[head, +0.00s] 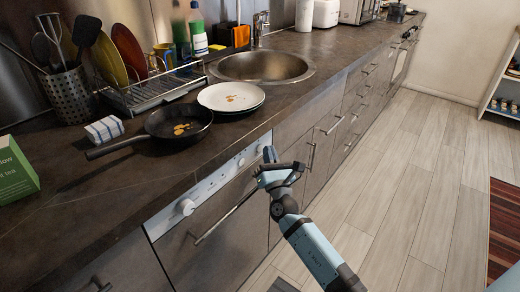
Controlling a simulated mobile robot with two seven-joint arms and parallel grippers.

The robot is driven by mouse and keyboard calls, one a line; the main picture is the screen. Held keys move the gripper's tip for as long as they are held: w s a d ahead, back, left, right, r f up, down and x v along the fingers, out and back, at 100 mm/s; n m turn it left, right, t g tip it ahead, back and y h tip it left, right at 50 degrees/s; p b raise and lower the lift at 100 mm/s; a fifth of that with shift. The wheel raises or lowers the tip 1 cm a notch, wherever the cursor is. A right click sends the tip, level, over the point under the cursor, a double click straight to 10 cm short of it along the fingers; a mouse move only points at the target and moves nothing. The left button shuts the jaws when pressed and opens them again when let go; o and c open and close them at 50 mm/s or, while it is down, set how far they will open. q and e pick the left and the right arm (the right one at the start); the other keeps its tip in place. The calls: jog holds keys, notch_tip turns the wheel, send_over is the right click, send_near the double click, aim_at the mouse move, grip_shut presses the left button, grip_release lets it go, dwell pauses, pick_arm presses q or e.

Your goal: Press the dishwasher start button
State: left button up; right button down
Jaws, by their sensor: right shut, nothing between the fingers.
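The dishwasher (216,232) is built in under the counter, with a brown front and a bar handle (224,216). Its pale control panel (215,183) runs along the top edge. A round white knob (186,207) is at the panel's left part. Small round buttons (241,162) show toward its right end. My right gripper (268,154) is shut and empty, with its tips close in front of the panel's right end. I cannot tell whether they touch it. The gripper may hide part of that end. My left gripper is not in view.
A steel sink (262,66) lies behind. The wooden floor (400,200) at right is mostly clear, with a striped rug (503,230).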

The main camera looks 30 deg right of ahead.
jog(key=shift+w+a, duration=0.1)
jog(key=shift+w, duration=0.1)
jog(key=shift+w+a, duration=0.1)
jog(key=shift+w, duration=0.2)
dwell(0.6)
dwell(0.3)
jog(key=shift+s+d, duration=0.3)
jog(key=shift+s, duration=0.4)
jog(key=shift+s, duration=0.1)
jog(key=s, duration=0.1)
jog(key=s+d, duration=0.1)
jog(key=s, duration=0.1)
jog(key=s+d, duration=0.1)
jog(key=shift+s, duration=0.25)
jog(key=shift+a, duration=0.1)
dwell(0.5)
